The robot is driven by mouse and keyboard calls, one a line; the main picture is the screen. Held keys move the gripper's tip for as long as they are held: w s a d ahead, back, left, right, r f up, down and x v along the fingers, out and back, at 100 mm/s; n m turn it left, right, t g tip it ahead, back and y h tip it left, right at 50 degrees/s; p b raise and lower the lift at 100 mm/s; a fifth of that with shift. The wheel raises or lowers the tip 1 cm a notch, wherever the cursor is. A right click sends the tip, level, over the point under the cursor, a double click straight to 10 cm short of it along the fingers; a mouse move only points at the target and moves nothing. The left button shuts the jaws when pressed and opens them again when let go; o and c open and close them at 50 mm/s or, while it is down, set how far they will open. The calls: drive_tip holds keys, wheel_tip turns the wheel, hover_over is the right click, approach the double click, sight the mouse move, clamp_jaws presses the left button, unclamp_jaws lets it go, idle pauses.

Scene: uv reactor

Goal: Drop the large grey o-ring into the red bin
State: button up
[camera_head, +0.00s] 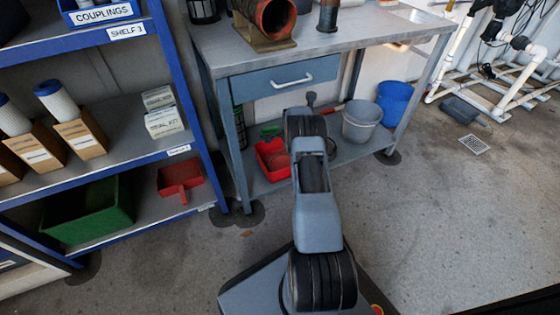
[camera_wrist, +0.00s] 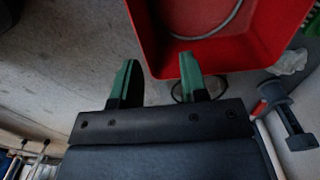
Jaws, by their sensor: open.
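A red bin (camera_head: 268,165) sits on the lower shelf of the workbench in the head view, partly hidden by my arm. A red bin also fills the top right of the wrist view (camera_wrist: 268,30). A thin grey curved band (camera_wrist: 212,30), which looks like part of the large grey o-ring, lies inside it; the rest is cut off by the frame. My gripper (camera_wrist: 158,78) is open with its two green fingertips apart and nothing between them. The right fingertip overlaps the bin's near edge in the picture; I cannot tell whether they touch. My arm hides the gripper in the head view.
The workbench (camera_head: 215,50) has a drawer (camera_head: 270,82) above the lower shelf. A grey bucket (camera_head: 360,122) and a blue bucket (camera_head: 396,100) stand right of the red bin. A blue shelf rack with a green crate (camera_head: 90,215) is at left.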

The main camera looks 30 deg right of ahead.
drive_tip(key=s+a+r+p, duration=0.3)
drive_tip(key=s+r+p, duration=0.1)
drive_tip(key=s+r, duration=0.2)
drive_tip(key=s+a+r+p, duration=0.3)
drive_tip(key=s+r+p, duration=0.1)
drive_tip(key=s+r, duration=0.2)
drive_tip(key=shift+s+a+r, duration=0.2)
drive_tip(key=shift+a+r, duration=0.05)
drive_tip(key=shift+r, duration=0.25)
